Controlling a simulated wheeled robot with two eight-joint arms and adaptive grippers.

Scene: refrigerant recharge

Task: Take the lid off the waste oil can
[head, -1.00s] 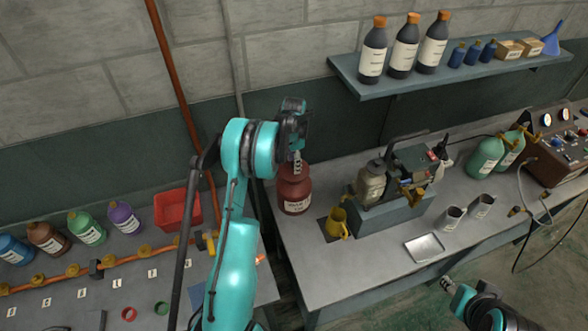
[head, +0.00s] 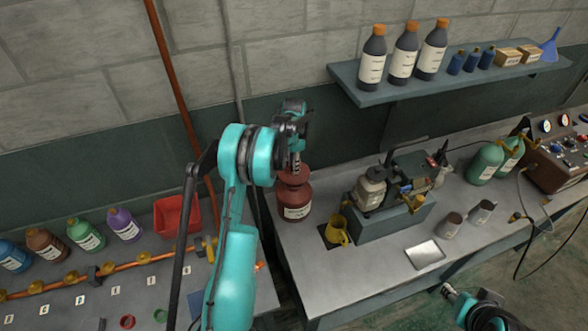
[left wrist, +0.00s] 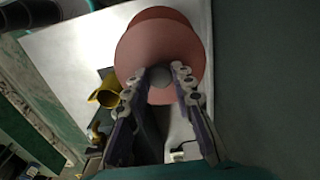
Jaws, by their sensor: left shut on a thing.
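The waste oil can (head: 296,198) is a dark red round can with a white label, upright near the left end of the right-hand bench. Its red lid (head: 293,176) sits at the top, beneath my left gripper (head: 295,163). In the left wrist view the lid (left wrist: 140,48) is a reddish disc with a grey knob (left wrist: 160,77) between the fingers. My left gripper (left wrist: 165,75) is shut on this knob. I cannot tell whether the lid is clear of the can. My right gripper (head: 448,290) is low at the right, away from the can; its jaws are too small to read.
A yellow jug (head: 337,232) and a blue-grey block with a pump unit (head: 385,220) stand right of the can. A flat metal tray (head: 425,254) lies near the front edge. A red bin (head: 178,216) is on the left bench. A wall shelf (head: 440,78) carries bottles.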

